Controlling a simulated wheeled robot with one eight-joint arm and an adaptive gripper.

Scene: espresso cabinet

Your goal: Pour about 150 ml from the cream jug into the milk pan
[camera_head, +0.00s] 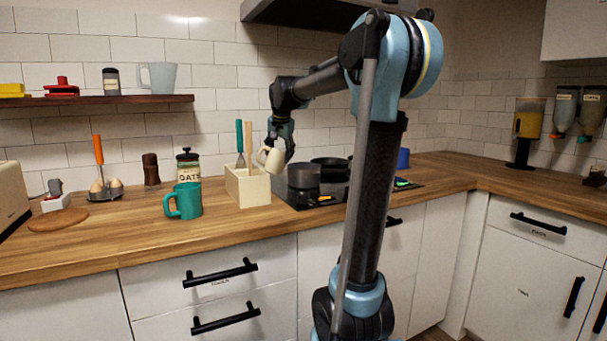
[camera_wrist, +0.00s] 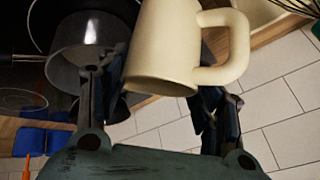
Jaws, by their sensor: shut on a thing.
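The cream jug (camera_head: 268,158), a cream-coloured vessel with a handle, is held in the air above the worktop, slightly tilted in the head view. My gripper (camera_head: 279,148) is shut on it. In the wrist view the jug (camera_wrist: 165,50) fills the upper middle between my fingers (camera_wrist: 155,100), its handle to the right. The milk pan (camera_head: 303,177), a small dark grey pot, stands on the hob to the right of and below the jug. It also shows in the wrist view (camera_wrist: 85,50), left of the jug. The contents of jug and pan cannot be seen.
A cream utensil box (camera_head: 248,188) with upright tools stands just left of the hob (camera_head: 345,194). A teal mug (camera_head: 184,201) and an oats jar (camera_head: 188,168) are further left. A dark frying pan (camera_head: 330,163) sits behind the milk pan.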

